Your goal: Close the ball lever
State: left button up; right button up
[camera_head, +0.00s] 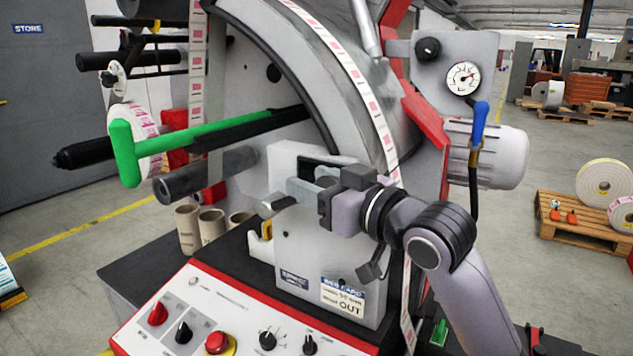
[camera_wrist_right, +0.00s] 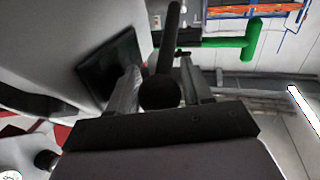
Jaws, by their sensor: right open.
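The ball lever, a black ball on a dark rod (camera_wrist_right: 161,93), shows in the right wrist view, its rod running up from the ball. My right gripper (camera_wrist_right: 158,75) is open, with one finger on each side of the ball; I cannot tell whether either finger touches it. In the head view my right gripper (camera_head: 290,193) is in front of the grey box with a dark slot, and the arm largely hides the lever there. My left gripper is not in view.
A green T-handle (camera_head: 125,150) on a bar sticks out to the left. A red-edged control panel (camera_head: 235,315) with knobs is below. A blue handle on a brass valve (camera_head: 477,122) hangs at right by a gauge (camera_head: 462,78). Cardboard cores (camera_head: 212,226) stand at the left.

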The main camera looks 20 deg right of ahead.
grip_shut()
notch_tip(320, 180, down, 6)
jog(key=s+d+m+t+y+b, duration=0.1)
jog(key=t+b, duration=0.5)
jog(key=b, duration=0.7)
jog(key=shift+s+f+m+t+b, duration=0.25)
jog(key=shift+m+t+b, duration=0.1)
jog(key=shift+m, duration=0.55)
jog(key=shift+d, duration=0.1)
